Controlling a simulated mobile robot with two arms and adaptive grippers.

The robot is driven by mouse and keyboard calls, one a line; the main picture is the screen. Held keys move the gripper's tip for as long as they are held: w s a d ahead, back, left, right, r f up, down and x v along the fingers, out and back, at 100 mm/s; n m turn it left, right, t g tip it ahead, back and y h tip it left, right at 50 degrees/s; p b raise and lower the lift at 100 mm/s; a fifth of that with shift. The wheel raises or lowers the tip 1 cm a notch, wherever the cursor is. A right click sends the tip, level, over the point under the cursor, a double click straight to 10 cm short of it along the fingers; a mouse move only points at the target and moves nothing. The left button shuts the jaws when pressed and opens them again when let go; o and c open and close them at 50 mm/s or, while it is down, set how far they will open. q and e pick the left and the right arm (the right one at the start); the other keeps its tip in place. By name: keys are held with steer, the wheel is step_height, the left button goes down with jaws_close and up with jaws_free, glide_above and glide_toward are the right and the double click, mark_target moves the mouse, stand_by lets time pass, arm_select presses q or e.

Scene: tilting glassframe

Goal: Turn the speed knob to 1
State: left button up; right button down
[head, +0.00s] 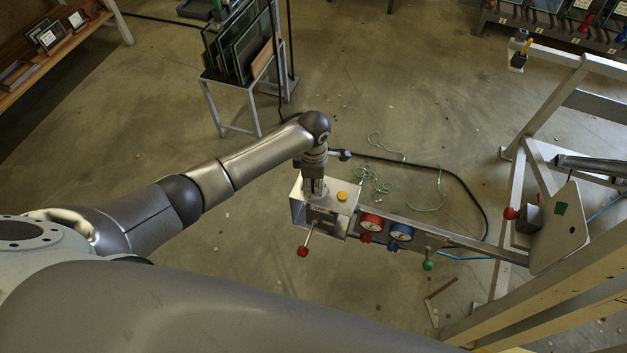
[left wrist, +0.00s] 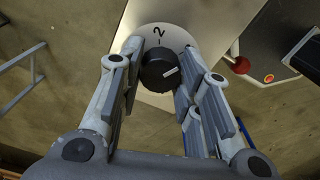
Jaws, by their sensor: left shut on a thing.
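The speed knob (left wrist: 158,74) is a round black knob with a white pointer line, on a pale round dial (left wrist: 182,38) in the left wrist view. The figure 2 shows on the dial above the knob; the pointer slants to the right, away from the 2. Other figures are hidden. My left gripper (left wrist: 156,82) is shut on the knob, one finger on each side. In the head view my left gripper (head: 314,190) points down onto the top of the metal control box (head: 325,222), hiding the knob. My right gripper is not in view.
A yellow button (head: 342,196) sits right beside the gripper. A red-ball lever (head: 303,251) sticks out in front. A red gauge (head: 371,223) and a blue gauge (head: 401,233) lie to the right. A glass rack (head: 240,75) stands behind, with open floor between.

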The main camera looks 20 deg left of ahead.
arm_select(q)
steer(key=n, duration=0.6)
steer(key=shift+b, duration=0.4)
steer(key=n, duration=0.3)
steer(key=shift+n, duration=0.3)
steer(key=n, duration=0.2)
steer(key=shift+n, duration=0.4)
steer(key=n+p, duration=0.1)
steer(key=n, duration=0.4)
steer(key=shift+r, duration=0.1)
steer(key=n+p, duration=0.1)
steer(key=n, duration=0.5)
steer(key=shift+n, duration=0.3)
